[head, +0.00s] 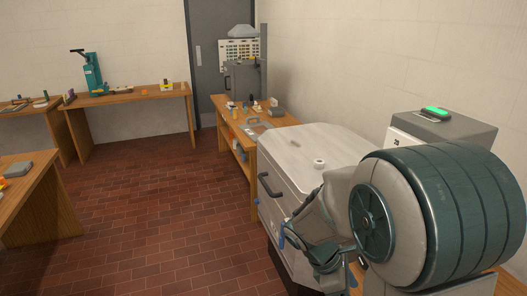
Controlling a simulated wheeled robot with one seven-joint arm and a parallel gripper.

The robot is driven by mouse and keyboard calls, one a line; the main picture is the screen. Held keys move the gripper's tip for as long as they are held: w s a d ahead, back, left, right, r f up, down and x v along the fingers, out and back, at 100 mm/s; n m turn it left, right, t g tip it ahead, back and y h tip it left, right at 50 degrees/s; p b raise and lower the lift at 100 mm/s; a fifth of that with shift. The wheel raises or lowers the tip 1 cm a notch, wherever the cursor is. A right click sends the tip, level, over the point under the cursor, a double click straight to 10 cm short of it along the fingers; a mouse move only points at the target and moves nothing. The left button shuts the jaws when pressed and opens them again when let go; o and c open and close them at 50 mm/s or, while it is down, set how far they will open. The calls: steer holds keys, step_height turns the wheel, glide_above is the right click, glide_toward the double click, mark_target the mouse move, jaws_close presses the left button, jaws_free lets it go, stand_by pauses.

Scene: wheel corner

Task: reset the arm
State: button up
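My arm fills the lower right of the head view, with a large grey and dark-green rounded link closest to the camera. My gripper (322,256) seems to be the dark jointed part at the lower middle right, in front of the pale cabinet (318,144). It is partly hidden by my arm, and its fingers are hard to make out. I cannot tell whether it is open or shut. I see nothing clearly held in it.
The pale cabinet with a dark handle stands close beside my arm. Behind my arm is a grey box with a green-lit top (435,112). A wooden bench (242,144) with small items runs along the wall. Other tables stand at left. The brick floor (160,215) between is clear.

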steer(key=s+a+r+m+t+y, duration=0.2)
steer(key=s+r+m+y, duration=0.1)
steer(key=m, duration=0.4)
steer(key=s+a+r+m+t+y, duration=0.2)
steer(key=s+r+m+t+y, duration=0.1)
steer(key=s+r+m, duration=0.2)
step_height(320, 180, up, 2)
steer(key=m, duration=0.3)
steer(key=shift+a+r+t+y, duration=0.25)
steer(key=shift+a+t+y, duration=0.05)
steer(key=shift+a, duration=0.05)
